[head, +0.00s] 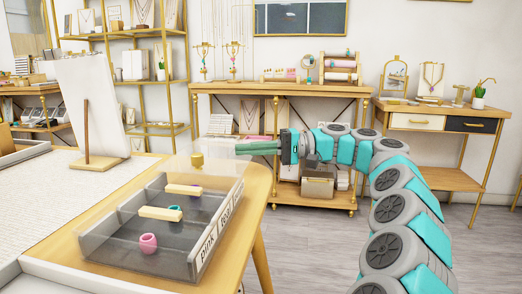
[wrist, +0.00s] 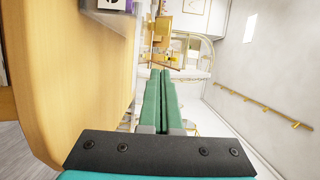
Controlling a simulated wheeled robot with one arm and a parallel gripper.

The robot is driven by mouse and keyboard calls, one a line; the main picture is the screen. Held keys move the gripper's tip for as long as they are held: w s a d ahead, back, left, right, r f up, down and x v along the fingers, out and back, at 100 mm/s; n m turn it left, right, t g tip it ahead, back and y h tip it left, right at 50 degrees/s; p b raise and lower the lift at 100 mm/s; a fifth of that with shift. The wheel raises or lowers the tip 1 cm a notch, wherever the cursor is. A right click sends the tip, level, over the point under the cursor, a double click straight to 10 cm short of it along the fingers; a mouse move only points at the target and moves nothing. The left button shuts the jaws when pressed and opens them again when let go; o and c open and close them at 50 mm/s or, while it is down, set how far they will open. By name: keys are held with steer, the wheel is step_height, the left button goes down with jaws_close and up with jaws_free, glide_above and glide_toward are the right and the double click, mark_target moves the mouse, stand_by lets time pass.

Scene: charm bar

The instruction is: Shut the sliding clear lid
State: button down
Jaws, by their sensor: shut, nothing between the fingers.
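A clear divided box (head: 135,262) stands on the wooden table, with labels on its right side; one reads "pink". The front of the box is uncovered. Its clear lid (head: 222,166) shows faintly at the far end, with a gold knob (head: 196,160) on it. My gripper (head: 238,149) is to the right of the knob, close to the lid's far right corner in the picture. Whether it touches the lid I cannot tell. Its green fingers are together and empty, also in the wrist view (wrist: 160,72). A corner of the box (wrist: 115,5) shows at the top there.
In the box lie a pink ring (head: 148,243), a teal piece (head: 175,211) and two cream bars (head: 160,214). A display stand (head: 98,163) stands behind left on the table (head: 258,192). A gold-framed console table (head: 275,88) is beyond. Open floor lies right.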

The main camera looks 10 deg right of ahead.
mark_target(218, 165)
steer(key=a, duration=0.4)
steer(key=shift+s+a, duration=0.15)
steer(key=shift+a, duration=0.15)
steer(key=shift+s+a+f, duration=0.1)
steer(key=shift+s+a, duration=1.05)
steer(key=shift+a, duration=0.05)
steer(key=s+a+b, duration=0.1)
steer(key=s+a, duration=0.1)
steer(key=s, duration=0.5)
steer(key=s+a+b, duration=0.1)
steer(key=s+a, duration=0.2)
steer(key=s, duration=0.4)
steer(key=s+a+b, duration=0.2)
steer(key=s, duration=0.5)
steer(key=shift+s+a, duration=0.3)
steer(key=shift+a, duration=0.1)
steer(key=shift+w, duration=0.1)
